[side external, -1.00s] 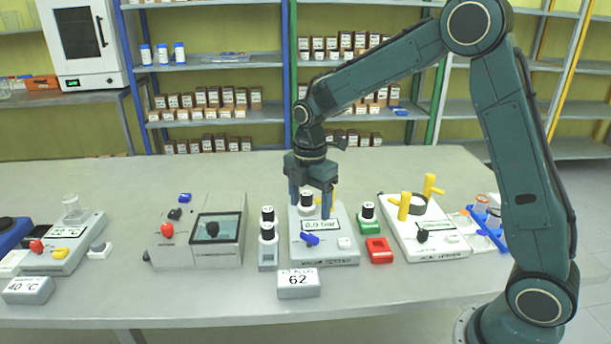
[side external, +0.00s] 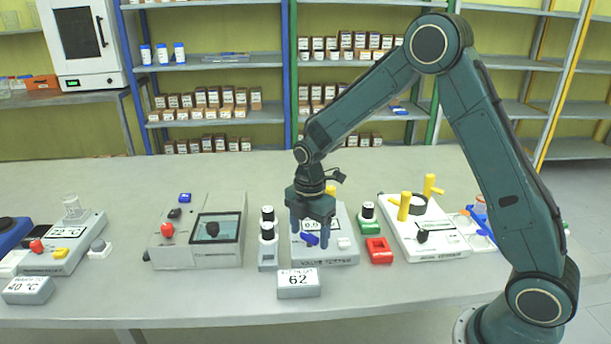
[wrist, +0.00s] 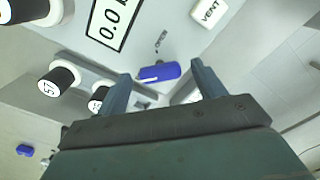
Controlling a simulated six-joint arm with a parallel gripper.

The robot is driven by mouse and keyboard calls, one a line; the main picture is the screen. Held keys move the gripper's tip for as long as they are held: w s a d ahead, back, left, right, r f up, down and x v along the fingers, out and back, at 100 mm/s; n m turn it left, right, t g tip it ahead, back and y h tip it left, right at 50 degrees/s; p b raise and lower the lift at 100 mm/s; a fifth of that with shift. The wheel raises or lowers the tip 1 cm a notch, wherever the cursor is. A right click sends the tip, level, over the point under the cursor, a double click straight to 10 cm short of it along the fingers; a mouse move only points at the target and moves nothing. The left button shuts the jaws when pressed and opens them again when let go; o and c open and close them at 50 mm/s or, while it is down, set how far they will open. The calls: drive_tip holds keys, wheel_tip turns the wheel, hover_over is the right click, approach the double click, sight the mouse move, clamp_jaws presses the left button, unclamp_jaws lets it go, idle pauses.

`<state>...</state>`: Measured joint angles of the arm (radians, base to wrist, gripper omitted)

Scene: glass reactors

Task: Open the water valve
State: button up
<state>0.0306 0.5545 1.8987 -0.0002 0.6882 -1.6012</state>
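The water valve shows as a blue handle (side external: 311,240) on the front of the white and grey valve tester (side external: 330,258). In the wrist view the blue handle (wrist: 160,72) lies beside a printed "OPEN" mark. My gripper (side external: 311,237) is open and points down over the tester. In the wrist view its two blue-grey fingertips (wrist: 160,78) stand apart on either side of the handle. Nothing is held between them. I cannot tell whether the fingers are level with the handle or above it. The tester's display (wrist: 110,18) reads 0.0, partly cut off.
Black-capped vials (side external: 267,232) stand in a grey rack just left of the tester. A green holder with a vial (side external: 367,213) and a red block (side external: 378,250) are on its right. A sign reading 62 (side external: 298,283) stands in front. A VENT button (wrist: 208,12) is on the tester.

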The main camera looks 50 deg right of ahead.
drive_tip(key=c, duration=1)
drive_tip(key=shift+o, duration=0.2)
drive_tip(key=shift+m, duration=0.3)
drive_tip(key=m, duration=0.8)
drive_tip(key=shift+m, duration=0.4)
drive_tip(key=m, duration=0.4)
drive_tip(key=shift+m, duration=2.3)
